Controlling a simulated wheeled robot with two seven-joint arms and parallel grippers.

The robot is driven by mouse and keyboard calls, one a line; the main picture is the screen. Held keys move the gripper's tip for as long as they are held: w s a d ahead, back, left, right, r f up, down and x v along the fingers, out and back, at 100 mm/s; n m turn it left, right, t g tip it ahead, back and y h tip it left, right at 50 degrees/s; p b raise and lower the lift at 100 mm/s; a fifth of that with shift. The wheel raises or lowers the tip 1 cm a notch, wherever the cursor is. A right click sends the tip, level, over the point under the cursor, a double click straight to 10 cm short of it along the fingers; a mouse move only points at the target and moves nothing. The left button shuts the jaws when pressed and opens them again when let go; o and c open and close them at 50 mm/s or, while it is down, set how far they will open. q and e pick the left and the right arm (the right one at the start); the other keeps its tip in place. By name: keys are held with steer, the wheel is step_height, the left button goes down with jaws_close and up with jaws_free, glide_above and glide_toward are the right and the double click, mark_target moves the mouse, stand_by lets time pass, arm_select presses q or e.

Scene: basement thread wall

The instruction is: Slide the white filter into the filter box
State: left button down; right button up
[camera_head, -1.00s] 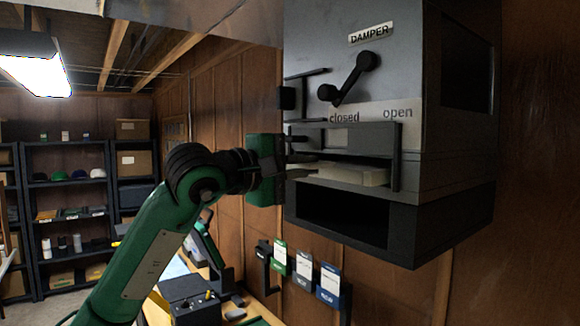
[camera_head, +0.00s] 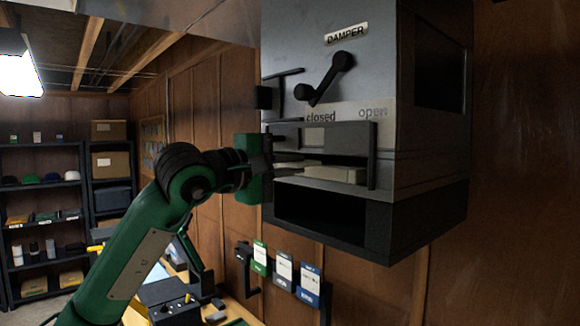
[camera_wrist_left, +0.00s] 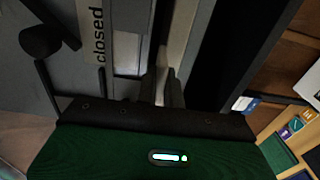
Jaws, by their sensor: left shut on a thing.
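The white filter (camera_head: 338,174) shows as a pale flat slab at the slot of the grey filter box (camera_head: 425,160). It lies level in the slot, under a grey front panel (camera_head: 345,138); its inner part is hidden. My left gripper (camera_head: 292,168) reaches in from the left and is shut on the filter's near left part. In the left wrist view, the two dark fingers (camera_wrist_left: 163,88) pinch the pale filter edge (camera_wrist_left: 177,40) between the box's grey face and a dark ledge. My right gripper is not in view.
A black damper lever (camera_head: 328,80) on the box front points down toward "closed". A dark open recess (camera_head: 318,212) lies below the slot. Labelled cards (camera_head: 283,268) hang on the wooden wall below. Dark shelves (camera_head: 45,200) stand far left.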

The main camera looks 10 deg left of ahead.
arm_select(q)
steer(key=shift+f, duration=0.15)
stand_by(0.3)
steer(key=shift+w+d, duration=0.15)
steer(key=shift+x, duration=0.9)
steer(key=c, duration=1.5)
jaws_free()
steer(key=shift+o, duration=0.2)
